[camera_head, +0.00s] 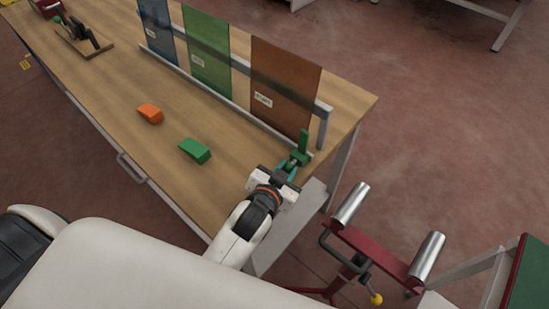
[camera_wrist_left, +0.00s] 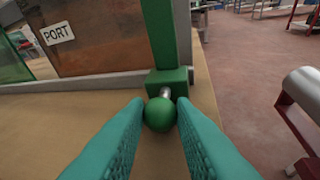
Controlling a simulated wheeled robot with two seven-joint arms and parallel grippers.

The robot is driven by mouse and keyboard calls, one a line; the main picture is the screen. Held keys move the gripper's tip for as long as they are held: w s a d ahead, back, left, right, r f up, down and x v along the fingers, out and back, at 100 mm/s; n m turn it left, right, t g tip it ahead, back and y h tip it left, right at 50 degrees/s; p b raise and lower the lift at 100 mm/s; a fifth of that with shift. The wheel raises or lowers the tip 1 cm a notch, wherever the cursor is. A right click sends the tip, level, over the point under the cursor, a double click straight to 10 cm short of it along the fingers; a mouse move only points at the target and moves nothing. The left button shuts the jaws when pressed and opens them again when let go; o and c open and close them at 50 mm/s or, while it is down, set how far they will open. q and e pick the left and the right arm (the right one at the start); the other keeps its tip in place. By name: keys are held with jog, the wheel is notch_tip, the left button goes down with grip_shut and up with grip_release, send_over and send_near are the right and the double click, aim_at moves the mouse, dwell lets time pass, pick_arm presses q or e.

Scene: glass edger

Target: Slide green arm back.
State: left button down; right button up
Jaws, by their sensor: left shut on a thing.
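The green arm (camera_head: 303,142) stands upright at the right end of the rail in front of the brown glass pane, near the table's right end. In the left wrist view the green arm (camera_wrist_left: 160,40) rises from a green block with a short metal stem and a round green knob (camera_wrist_left: 160,114). My left gripper (camera_head: 289,168) is at the knob. In the wrist view its teal fingers (camera_wrist_left: 160,118) are closed around the knob, one on each side. My right gripper is not in view.
Blue, green and brown panes (camera_head: 284,88) stand in a rack along the table's back. An orange block (camera_head: 150,113) and a green block (camera_head: 195,151) lie on the wooden table (camera_head: 120,100). A red roller stand (camera_head: 375,247) is on the floor to the right.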

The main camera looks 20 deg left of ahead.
pick_arm(q)
jog(key=shift+s+d+f, duration=0.1)
jog(key=shift+d, duration=0.15)
jog(key=c, duration=1.2)
grip_release()
jog(key=shift+d, duration=0.15)
jog(key=shift+c, duration=0.2)
jog(key=shift+s, duration=0.15)
jog(key=shift+s, duration=0.35)
jog(key=b+v, duration=0.1)
jog(key=v, duration=1)
jog(key=shift+r, duration=0.25)
